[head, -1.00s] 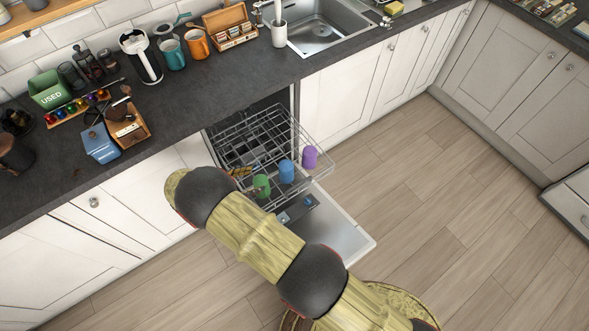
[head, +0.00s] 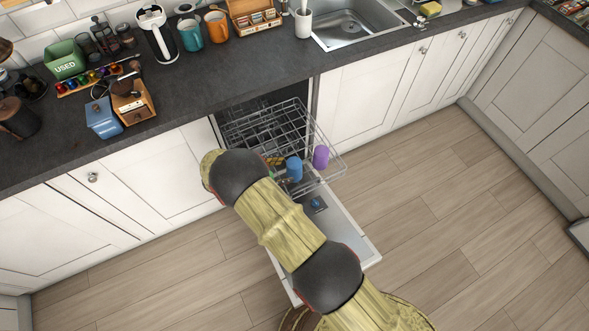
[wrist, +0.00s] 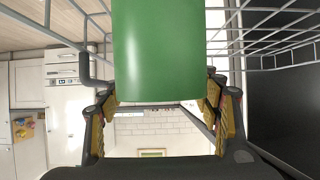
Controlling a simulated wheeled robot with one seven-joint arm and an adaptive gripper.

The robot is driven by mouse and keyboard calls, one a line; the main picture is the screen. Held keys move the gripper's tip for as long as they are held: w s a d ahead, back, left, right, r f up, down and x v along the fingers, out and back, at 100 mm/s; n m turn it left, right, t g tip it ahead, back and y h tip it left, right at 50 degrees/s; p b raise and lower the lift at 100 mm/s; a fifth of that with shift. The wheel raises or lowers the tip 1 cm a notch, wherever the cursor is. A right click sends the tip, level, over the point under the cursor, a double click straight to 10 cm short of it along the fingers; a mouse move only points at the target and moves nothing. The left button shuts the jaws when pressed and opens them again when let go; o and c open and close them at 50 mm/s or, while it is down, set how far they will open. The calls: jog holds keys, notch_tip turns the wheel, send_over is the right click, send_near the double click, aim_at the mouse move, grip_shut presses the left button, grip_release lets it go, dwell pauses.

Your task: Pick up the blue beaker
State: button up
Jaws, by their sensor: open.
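The blue beaker (head: 294,168) stands in the pulled-out dishwasher rack in the head view, with the purple beaker (head: 321,157) to its right. A green beaker (wrist: 158,50) fills the upper middle of the wrist view. My gripper (wrist: 161,92) is open, with one finger on each side of the green beaker's lower end in the picture. I cannot tell whether the fingers touch it. In the head view my arm hides most of the gripper and the green beaker. The blue beaker does not show in the wrist view.
The wire rack (head: 330,172) surrounds the beakers, above the open dishwasher door (head: 350,235). The slate worktop (head: 190,95) behind carries mugs, a kettle and boxes. White cabinets flank the dishwasher. The floor to the right is clear.

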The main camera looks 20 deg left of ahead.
aim_at(289, 169)
jog(key=x, duration=0.3)
jog(key=shift+w+d+f+b, duration=0.15)
jog(key=shift+w+b, duration=0.2)
jog(key=shift+b, duration=0.05)
jog(key=shift+c, duration=1.4)
jog(key=c, duration=1)
jog(key=shift+o, duration=0.2)
jog(key=r, duration=0.1)
jog(key=r+p, duration=0.1)
jog(key=r, duration=0.1)
jog(key=r+p, duration=0.1)
jog(key=shift+s+r, duration=0.2)
jog(key=shift+s, duration=0.1)
jog(key=s+d+r+p, duration=0.2)
jog(key=s+r+p, duration=0.2)
jog(key=s+r, duration=0.4)
jog(key=s, duration=0.5)
jog(key=shift+d+r, duration=0.35)
jog(key=shift+d, duration=0.05)
